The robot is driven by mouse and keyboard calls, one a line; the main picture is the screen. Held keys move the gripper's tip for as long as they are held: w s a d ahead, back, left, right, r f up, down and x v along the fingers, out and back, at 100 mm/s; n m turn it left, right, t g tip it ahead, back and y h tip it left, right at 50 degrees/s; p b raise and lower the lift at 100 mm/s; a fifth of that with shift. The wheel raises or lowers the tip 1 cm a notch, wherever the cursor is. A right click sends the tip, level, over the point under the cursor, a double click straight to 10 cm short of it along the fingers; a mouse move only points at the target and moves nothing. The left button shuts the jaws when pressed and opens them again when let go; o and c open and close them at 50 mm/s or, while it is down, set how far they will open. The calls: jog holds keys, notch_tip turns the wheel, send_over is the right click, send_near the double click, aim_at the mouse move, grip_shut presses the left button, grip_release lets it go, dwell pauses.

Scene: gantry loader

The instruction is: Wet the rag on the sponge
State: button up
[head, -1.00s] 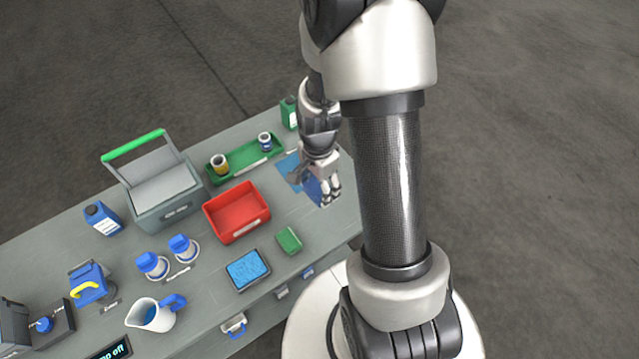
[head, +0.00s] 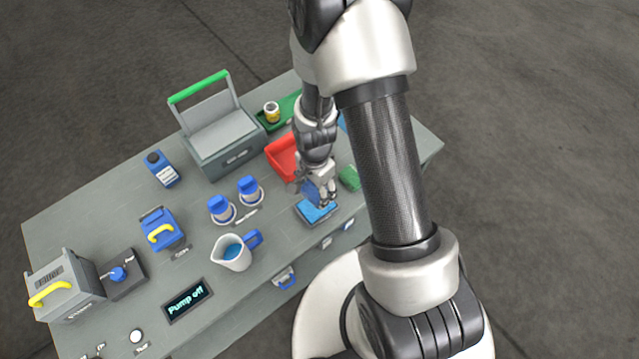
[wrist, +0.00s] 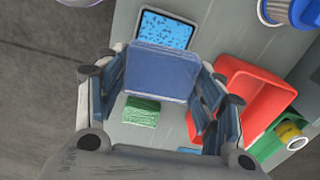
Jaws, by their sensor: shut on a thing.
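My gripper (head: 325,195) is shut on the blue rag (wrist: 157,75), a flat blue piece held between the fingers. In the head view the rag (head: 310,191) shows as a blue patch beside the fingers, partly hidden by them. The sponge (head: 314,213) is a bright blue, speckled pad in a shallow dark tray near the table's front edge. My gripper is over the sponge in the head view. In the wrist view the sponge (wrist: 163,29) shows just beyond the rag's far edge. I cannot tell whether rag and sponge touch.
A green block (wrist: 141,111) lies near the sponge, and a red bin (head: 281,158) stands behind. A jug (head: 232,254) of blue liquid and two blue-capped bottles (head: 220,209) stand to the left. A grey box (head: 226,148) with a green handle stands at the back.

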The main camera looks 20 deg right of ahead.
aim_at(316, 200)
jog(key=shift+d+f+b, duration=0.15)
jog(key=shift+f+b, duration=0.3)
jog(key=shift+f, duration=0.3)
jog(key=shift+f+b, duration=1.5)
jog(key=shift+f, duration=0.6)
jog(key=shift+f+b, duration=0.5)
jog(key=shift+f, duration=0.05)
jog(key=shift+r+p, duration=2.6)
jog(key=shift+r, duration=1)
